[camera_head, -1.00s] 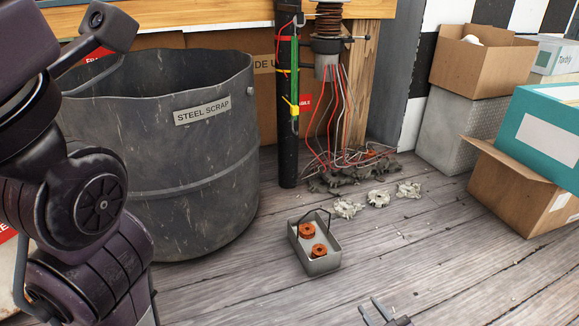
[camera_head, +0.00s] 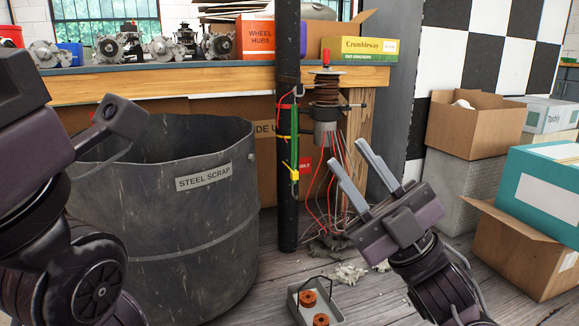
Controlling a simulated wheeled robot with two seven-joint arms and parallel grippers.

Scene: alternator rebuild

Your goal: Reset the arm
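My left arm fills the left edge, in front of the steel scrap bin. Its fingers do not show.
A dark bin labelled STEEL SCRAP (camera_head: 204,176) stands at left. A black post (camera_head: 287,130) and a wire-wound unit (camera_head: 326,105) are behind my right gripper. A small tray (camera_head: 335,312) with orange-brown parts sits on the floor. Cardboard boxes (camera_head: 468,126) are stacked at right.

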